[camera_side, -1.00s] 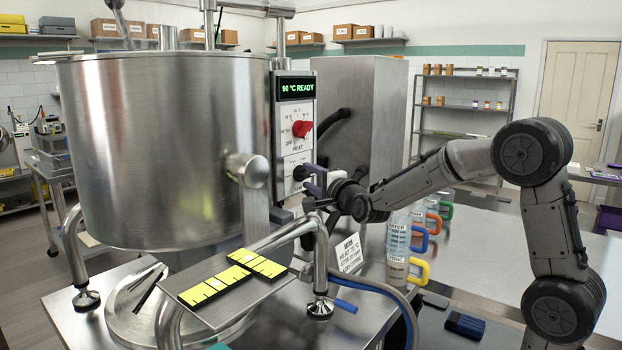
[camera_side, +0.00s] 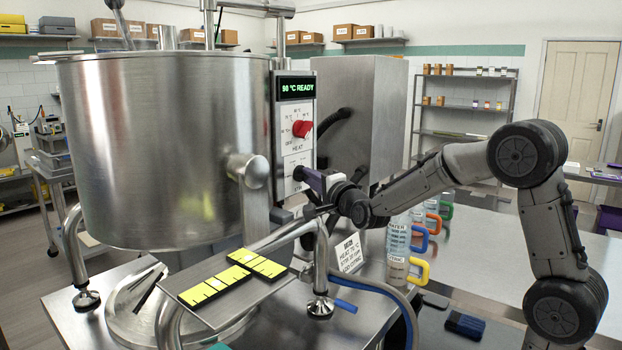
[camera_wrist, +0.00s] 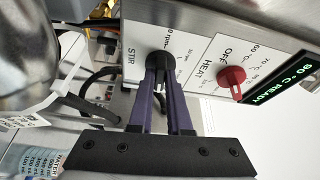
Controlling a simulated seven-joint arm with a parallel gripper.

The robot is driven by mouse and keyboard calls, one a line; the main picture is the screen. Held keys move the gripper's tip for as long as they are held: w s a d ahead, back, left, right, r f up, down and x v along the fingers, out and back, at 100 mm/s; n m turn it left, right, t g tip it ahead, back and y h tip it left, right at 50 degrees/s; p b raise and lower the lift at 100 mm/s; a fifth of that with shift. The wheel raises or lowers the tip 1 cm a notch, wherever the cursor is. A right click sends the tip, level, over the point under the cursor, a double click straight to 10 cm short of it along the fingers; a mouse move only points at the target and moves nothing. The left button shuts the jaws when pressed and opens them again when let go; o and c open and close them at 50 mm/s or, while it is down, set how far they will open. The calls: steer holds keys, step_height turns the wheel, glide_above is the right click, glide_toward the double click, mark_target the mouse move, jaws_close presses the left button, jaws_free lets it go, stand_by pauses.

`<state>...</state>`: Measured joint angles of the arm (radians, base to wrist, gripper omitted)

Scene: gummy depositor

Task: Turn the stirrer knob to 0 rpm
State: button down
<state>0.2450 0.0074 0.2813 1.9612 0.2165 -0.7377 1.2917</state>
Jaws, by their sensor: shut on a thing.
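The black stirrer knob (camera_wrist: 160,66) is on the control panel below the red heat knob, beside the "STIR" label in the wrist view. My gripper (camera_wrist: 161,78) is shut on the stirrer knob, its two purple fingers on either side of it. In the side view my gripper (camera_side: 306,176) reaches the lower part of the panel from the right, and the knob shows only as a small dark shape at the fingertips. The fingers and knob cover part of the rpm scale, so I cannot read the setting.
The red heat knob (camera_side: 302,129) sits above, under a display (camera_side: 297,88) reading "90 °C READY". The steel kettle (camera_side: 165,150) stands left of the panel. Yellow-marked molds (camera_side: 215,286) lie in front. Jugs (camera_side: 397,245) and a sign (camera_side: 348,256) stand below my wrist.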

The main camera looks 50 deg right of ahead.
steer(key=shift+d+m+g+y, duration=0.1)
steer(key=shift+d+m+y, duration=0.2)
steer(key=shift+m+y, duration=3.25)
steer(key=shift+d+m+g+y, duration=0.2)
steer(key=shift+m+y, duration=0.85)
steer(key=shift+m, duration=4.85)
steer(key=shift+d+m+y, duration=0.4)
steer(key=shift+m+y, duration=1.9)
steer(key=shift+m, duration=2.45)
steer(key=c, duration=0.9)
jaws_free()
steer(key=shift+o, duration=0.2)
steer(key=shift+s, duration=0.1)
